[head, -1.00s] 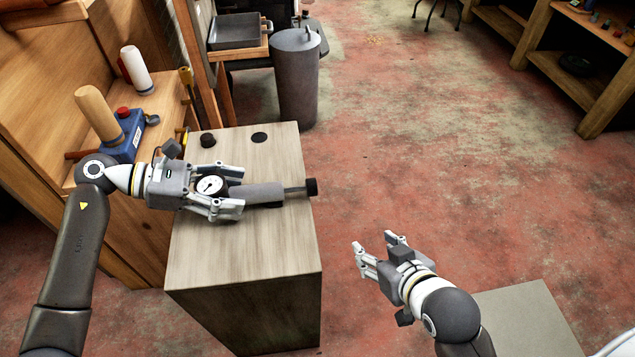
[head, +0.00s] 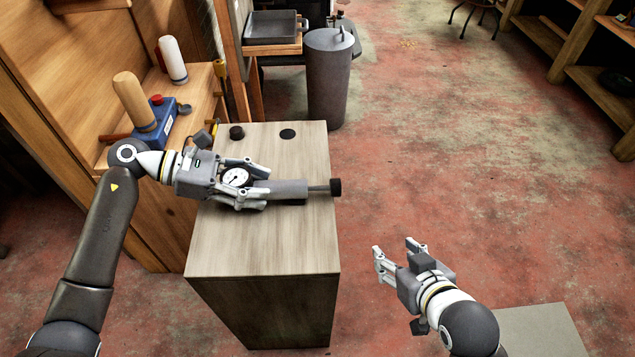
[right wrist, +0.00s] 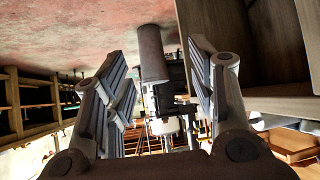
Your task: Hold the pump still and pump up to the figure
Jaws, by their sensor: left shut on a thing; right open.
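The pump (head: 285,189) is a grey cylinder lying on its side on the wooden cabinet top. Its rod and black end knob (head: 335,187) point right, with a length of rod showing. A round white gauge (head: 236,177) with a dark needle sits at its left end; its figures are too small to read. My left gripper (head: 258,193) is shut on the pump by the gauge, its fingers on either side. My right gripper (head: 396,256) is open and empty, over the floor right of the cabinet and apart from the pump. Its open fingers show in the right wrist view (right wrist: 160,105).
The cabinet top (head: 260,245) is bare in front of the pump. A black knob-like piece (head: 236,132) and a dark disc (head: 287,134) lie behind it. A blue tool (head: 158,128) and bottles stand on the left bench. A grey bin (head: 328,80) stands behind.

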